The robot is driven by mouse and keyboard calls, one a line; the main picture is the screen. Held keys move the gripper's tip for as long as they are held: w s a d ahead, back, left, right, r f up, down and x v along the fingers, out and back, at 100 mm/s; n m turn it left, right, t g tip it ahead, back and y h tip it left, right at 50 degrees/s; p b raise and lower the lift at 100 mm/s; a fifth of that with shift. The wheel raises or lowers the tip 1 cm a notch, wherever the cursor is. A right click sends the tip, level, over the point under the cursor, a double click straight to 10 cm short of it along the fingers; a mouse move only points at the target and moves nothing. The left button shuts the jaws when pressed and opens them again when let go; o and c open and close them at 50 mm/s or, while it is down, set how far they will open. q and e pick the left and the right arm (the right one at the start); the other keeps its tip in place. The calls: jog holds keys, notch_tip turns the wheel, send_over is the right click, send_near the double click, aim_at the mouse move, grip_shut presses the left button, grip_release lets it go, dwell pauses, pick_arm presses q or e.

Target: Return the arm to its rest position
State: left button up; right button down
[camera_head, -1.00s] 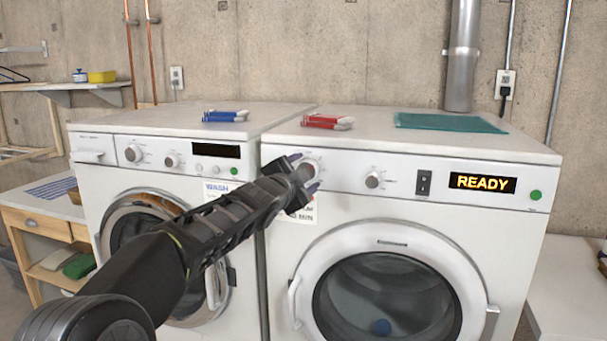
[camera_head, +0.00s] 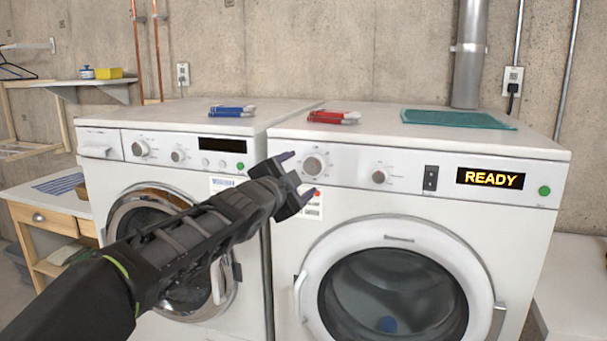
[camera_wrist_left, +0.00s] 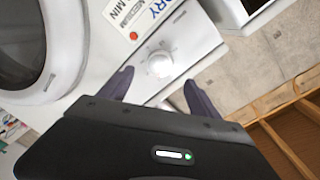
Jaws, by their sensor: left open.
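My left arm comes in from the lower left in the head view. Its gripper (camera_head: 299,173) is open and empty in front of the right machine's panel, a little left of the large knob (camera_head: 314,164). In the left wrist view the two dark fingers (camera_wrist_left: 152,88) are spread apart, with the white knob (camera_wrist_left: 158,63) showing beyond and between them. The gripper looks apart from the knob. The right machine (camera_head: 530,230) has a display (camera_head: 490,178) reading READY. My right gripper is not in view.
A left machine (camera_head: 90,185) stands close beside it. Blue clips (camera_head: 232,111), red clips (camera_head: 333,117) and a teal tray (camera_head: 457,119) lie on top of the machines. A wooden table (camera_head: 30,214) stands at the left. A wall shelf (camera_head: 75,82) hangs behind.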

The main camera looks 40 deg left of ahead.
pick_arm(q)
jog(key=shift+s, duration=0.1)
dwell(0.6)
